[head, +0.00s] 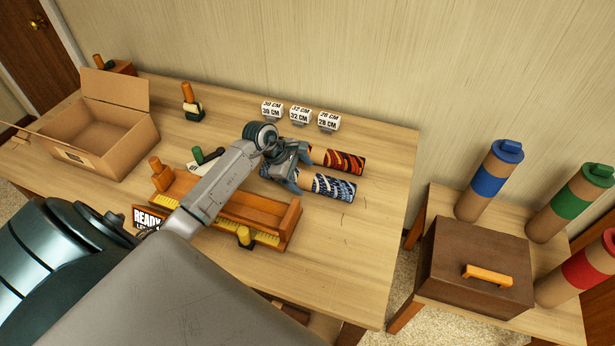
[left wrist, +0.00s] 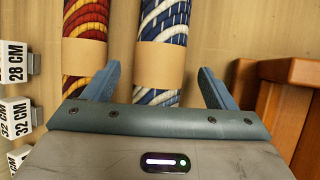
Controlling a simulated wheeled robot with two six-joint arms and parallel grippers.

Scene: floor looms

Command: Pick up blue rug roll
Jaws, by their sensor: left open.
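The blue rug roll (head: 333,187) is blue and white striped with a tan paper band and lies on the table. In the left wrist view the blue rug roll (left wrist: 158,97) runs between the two fingers. My left gripper (head: 299,170) is open over it, one finger on each side; I cannot tell whether they touch it. In the head view the gripper hides the roll's middle. A red and orange rug roll (head: 344,160) lies parallel beside it; in the left wrist view this red roll (left wrist: 85,52) is just outside the left finger. My right gripper is not in view.
An orange wooden tray (head: 280,226) with a yellow edge stands close to the rolls. White size labels (head: 300,115) stand behind them. An open cardboard box (head: 104,134) is at the left. A side table holds a brown box (head: 476,262) and capped tubes (head: 488,180). The table's right part is clear.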

